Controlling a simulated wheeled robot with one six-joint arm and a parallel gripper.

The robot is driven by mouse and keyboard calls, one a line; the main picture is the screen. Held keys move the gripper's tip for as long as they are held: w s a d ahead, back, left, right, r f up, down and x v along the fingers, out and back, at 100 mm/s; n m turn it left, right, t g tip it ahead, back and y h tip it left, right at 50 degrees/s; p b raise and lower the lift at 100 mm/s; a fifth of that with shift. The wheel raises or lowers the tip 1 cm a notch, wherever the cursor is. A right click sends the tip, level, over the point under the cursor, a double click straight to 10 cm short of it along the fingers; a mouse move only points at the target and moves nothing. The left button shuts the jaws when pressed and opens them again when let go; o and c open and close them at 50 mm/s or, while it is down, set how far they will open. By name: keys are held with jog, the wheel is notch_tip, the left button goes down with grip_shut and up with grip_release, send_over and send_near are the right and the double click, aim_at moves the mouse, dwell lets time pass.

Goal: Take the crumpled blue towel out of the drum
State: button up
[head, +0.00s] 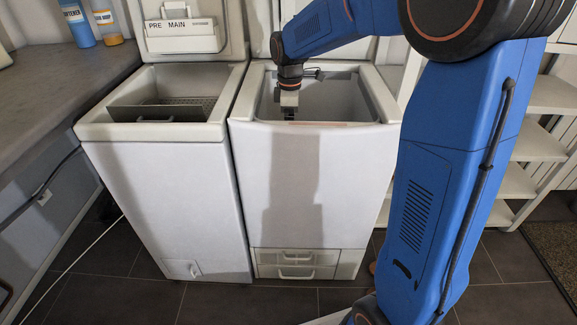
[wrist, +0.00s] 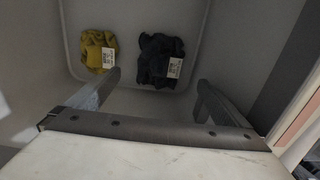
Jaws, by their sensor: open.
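A crumpled dark, blue-black cloth (wrist: 158,58) with a white printed tag lies at the bottom of the drum (wrist: 215,35) in the wrist view; it is the only bluish cloth there. My gripper (wrist: 158,80) is open and empty, its two fingers apart, pointing down above the cloth. In the head view my gripper (head: 289,112) reaches down into the open top of the right machine (head: 310,180). The cloth is hidden in the head view by the machine's front wall.
A crumpled yellow cloth (wrist: 97,50) with a tag lies left of the dark one in the drum. The left machine (head: 170,190) is open, with a dark divider inside. Bottles (head: 77,24) stand on the counter (head: 60,80). White shelves (head: 530,140) stand at the right.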

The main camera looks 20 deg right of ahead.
notch_tip(320, 180, down, 11)
jog(key=shift+a+f, duration=0.1)
jog(key=c, duration=1)
